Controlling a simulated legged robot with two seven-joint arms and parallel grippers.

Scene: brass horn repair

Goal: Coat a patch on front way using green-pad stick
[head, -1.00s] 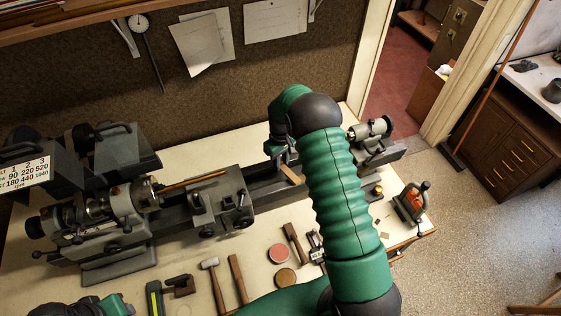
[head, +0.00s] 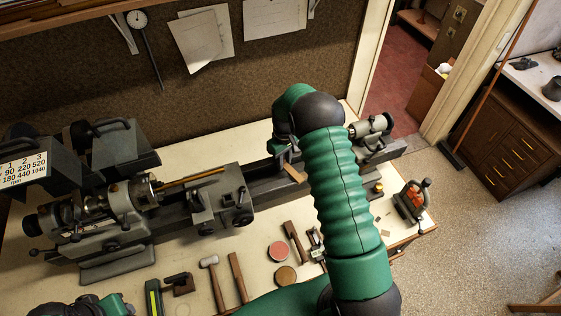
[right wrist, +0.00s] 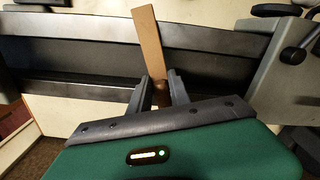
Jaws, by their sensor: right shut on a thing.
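My right gripper (head: 284,150) is over the lathe bed (head: 268,189), right of the carriage; it also shows in the right wrist view (right wrist: 161,92). It is shut on a flat tan wooden stick (right wrist: 148,42), whose near end is between the fingers. In the head view a short length of the stick (head: 295,175) slants down over the front side of the bed. No green pad can be made out. The front way (right wrist: 215,40) is a dark rail passing behind the stick. I cannot tell whether they touch. My left gripper is not in view; only arm parts show at bottom left.
The carriage (head: 222,196) stands left and the tailstock (head: 368,138) right on the bed. In front lie a red tin (head: 278,251), a brown tin (head: 286,276), a hammer (head: 295,240) and a mallet (head: 212,280). A red-orange clamp-like tool (head: 412,201) stands at the right edge.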

